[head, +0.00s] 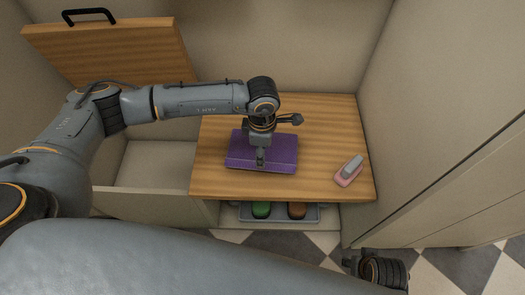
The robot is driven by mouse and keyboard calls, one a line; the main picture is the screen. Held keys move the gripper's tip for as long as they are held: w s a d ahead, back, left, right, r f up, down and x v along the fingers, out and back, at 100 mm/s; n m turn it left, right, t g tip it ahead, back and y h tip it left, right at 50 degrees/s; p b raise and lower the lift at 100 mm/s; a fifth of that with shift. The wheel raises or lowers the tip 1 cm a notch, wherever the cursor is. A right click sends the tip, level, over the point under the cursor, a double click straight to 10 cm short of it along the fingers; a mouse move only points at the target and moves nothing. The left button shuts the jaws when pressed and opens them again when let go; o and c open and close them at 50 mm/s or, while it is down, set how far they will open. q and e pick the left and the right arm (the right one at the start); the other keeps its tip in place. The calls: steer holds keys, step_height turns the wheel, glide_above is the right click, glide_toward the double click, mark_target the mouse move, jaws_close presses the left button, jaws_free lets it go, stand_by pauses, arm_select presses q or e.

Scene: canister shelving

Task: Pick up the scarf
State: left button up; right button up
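The scarf (242,157) looks like a flat, folded purple rectangle lying on a wooden top. My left gripper (261,158) points down over its middle and hides part of it. I cannot tell whether the fingers touch the scarf or how far apart they are. My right gripper (350,262) is low at the bottom right, away from the wooden top. Its fingers are too small and dark to read.
The wooden top (325,130) also holds a pink and white brush-like object (348,171) at its right. A tray (279,213) with green and orange-brown canisters sits below its front edge. A raised wooden lid (115,50) stands over an open compartment (150,165) at left. Walls close the back and right.

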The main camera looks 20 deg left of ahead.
mark_target(281, 156)
arm_select(q)
step_height(281, 156, down, 5)
steer(key=shift+s+d+b, duration=0.15)
steer(key=shift+b, duration=0.25)
steer(key=shift+f, duration=0.35)
arm_select(e)
step_height(281, 156, up, 3)
steer(key=shift+w+r, duration=0.1)
arm_select(q)
steer(key=shift+c, duration=0.2)
jaws_close()
